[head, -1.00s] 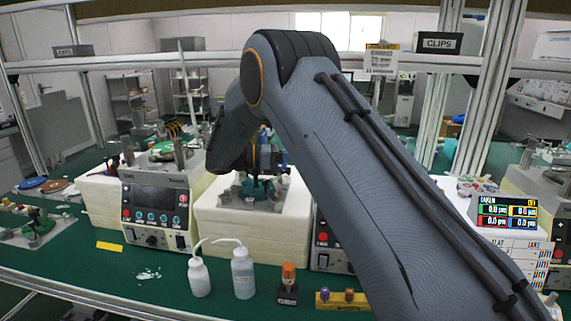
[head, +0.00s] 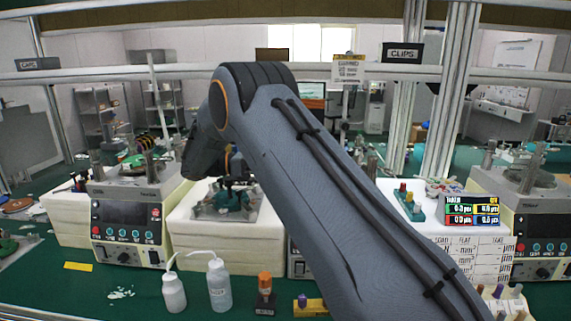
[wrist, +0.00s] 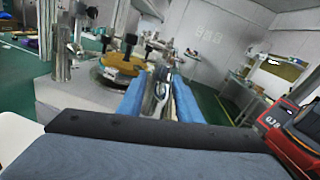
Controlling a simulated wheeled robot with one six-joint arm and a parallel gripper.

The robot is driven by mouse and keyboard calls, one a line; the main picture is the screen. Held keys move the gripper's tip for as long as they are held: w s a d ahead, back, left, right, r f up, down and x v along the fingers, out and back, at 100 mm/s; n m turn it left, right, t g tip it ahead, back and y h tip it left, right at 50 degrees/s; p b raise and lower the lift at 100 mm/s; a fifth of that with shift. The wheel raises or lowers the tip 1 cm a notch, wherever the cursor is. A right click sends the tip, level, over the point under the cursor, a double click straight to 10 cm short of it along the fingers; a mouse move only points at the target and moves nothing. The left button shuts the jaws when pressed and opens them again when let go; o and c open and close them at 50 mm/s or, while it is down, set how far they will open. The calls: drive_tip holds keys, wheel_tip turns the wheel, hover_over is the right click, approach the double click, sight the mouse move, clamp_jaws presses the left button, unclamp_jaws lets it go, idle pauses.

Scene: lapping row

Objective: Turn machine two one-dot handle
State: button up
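In the wrist view, the two blue fingers of my gripper (wrist: 160,84) stand apart. An upright metal part (wrist: 157,98) shows between them; I cannot tell whether they touch it. Just beyond is a lapping machine's gold round plate (wrist: 122,65) with metal posts and dark knobs around it. In the head view, my gripper (head: 232,182) is partly hidden by my arm, low over a green-and-grey fixture (head: 222,203) on a white block. A machine with a control panel (head: 126,222) stands to its left. No dot marks on any handle are readable, so I cannot tell which is the one-dot handle.
Two white bottles (head: 219,286) and an orange-capped bottle (head: 265,288) stand at the front. A display (head: 472,210) and another machine (head: 540,240) are at the right. A metal rail (head: 200,73) crosses above the bench.

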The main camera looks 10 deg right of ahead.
wheel_tip(320, 180, up, 5)
drive_tip(key=p, duration=0.6)
drive_tip(key=shift+p, duration=0.35)
wheel_tip(320, 180, up, 5)
drive_tip(key=p, duration=0.8)
